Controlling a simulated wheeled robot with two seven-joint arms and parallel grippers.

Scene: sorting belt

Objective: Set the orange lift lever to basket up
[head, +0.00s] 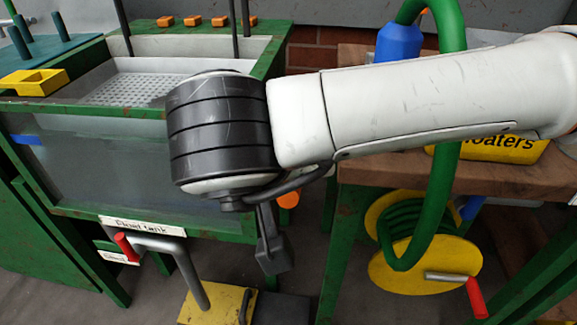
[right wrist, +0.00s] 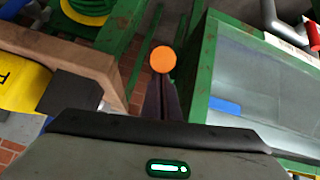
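The round orange knob of the lift lever (head: 288,199) shows in the head view just right of my right gripper's stem, partly hidden by my arm. In the right wrist view the orange knob (right wrist: 163,59) is just beyond the tips of my dark fingers. My right gripper (head: 273,256) points down in front of the tank's right end. Its fingers (right wrist: 164,95) look closed together, with nothing visible between them. I cannot tell whether they touch the lever. The lever's shaft is hidden in both views. My left gripper is out of view.
The green-framed float tank (head: 150,222), with a perforated basket (head: 135,88), stands at left. A red-handled crank (head: 160,243) is in front. A wooden bench (head: 370,172) with a yellow floaters bin (head: 505,150) stands at right, above a yellow hose reel (head: 425,272).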

